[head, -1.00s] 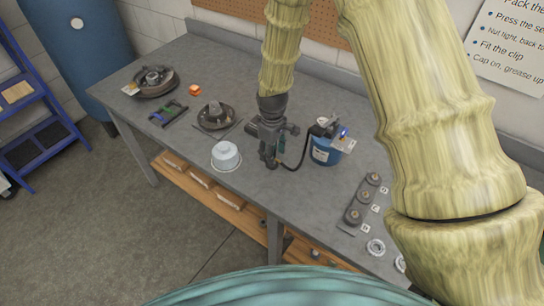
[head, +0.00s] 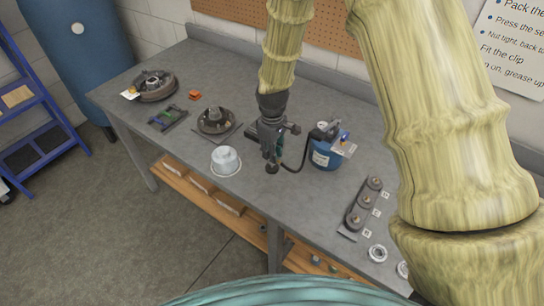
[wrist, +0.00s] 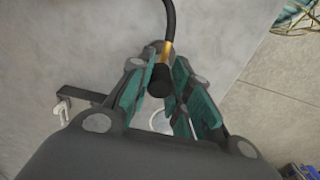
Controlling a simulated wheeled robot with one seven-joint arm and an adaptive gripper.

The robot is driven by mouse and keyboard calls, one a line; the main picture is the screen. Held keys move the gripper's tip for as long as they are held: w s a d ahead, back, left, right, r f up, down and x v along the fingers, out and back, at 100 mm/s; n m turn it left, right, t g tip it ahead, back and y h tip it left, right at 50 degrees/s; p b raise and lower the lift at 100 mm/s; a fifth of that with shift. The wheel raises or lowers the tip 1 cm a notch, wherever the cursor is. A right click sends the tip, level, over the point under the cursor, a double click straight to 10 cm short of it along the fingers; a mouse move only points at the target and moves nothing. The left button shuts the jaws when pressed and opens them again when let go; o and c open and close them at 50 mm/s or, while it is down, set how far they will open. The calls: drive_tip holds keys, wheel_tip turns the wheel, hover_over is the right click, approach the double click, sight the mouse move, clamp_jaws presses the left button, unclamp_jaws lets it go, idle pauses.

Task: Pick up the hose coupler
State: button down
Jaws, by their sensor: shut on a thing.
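The hose coupler (wrist: 159,84) is a dark round-ended piece with a brass collar at the end of a black hose. In the wrist view it sits between the teal pads of my gripper (wrist: 163,92), which is shut on it. In the head view my gripper (head: 271,152) is over the front half of the bench, with the coupler's dark end (head: 272,169) showing just below the fingers. The hose (head: 299,165) runs right from it to a blue pot (head: 322,160). Whether the coupler is clear of the bench top is hard to tell.
On the grey bench (head: 235,78), a white tub (head: 225,160) stands left of my gripper, with a hub on a plate (head: 216,121) behind it. A rack of dark round parts (head: 362,207) and pale rings (head: 377,253) lie right. Bare bench lies in front of the pot.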

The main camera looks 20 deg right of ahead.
drive_tip(key=shift+r, duration=0.45)
drive_tip(key=shift+s+r+b, duration=0.1)
drive_tip(key=shift+r+b, duration=0.2)
drive_tip(key=shift+b, duration=0.15)
drive_tip(key=s+a+r, duration=0.2)
drive_tip(key=s, duration=0.5)
drive_tip(key=s+a+r, duration=0.2)
drive_tip(key=s, duration=0.6)
drive_tip(key=shift+a+r+b, duration=0.25)
drive_tip(key=shift+r+b, duration=0.15)
drive_tip(key=shift+b, duration=0.05)
drive_tip(key=shift+s, duration=0.1)
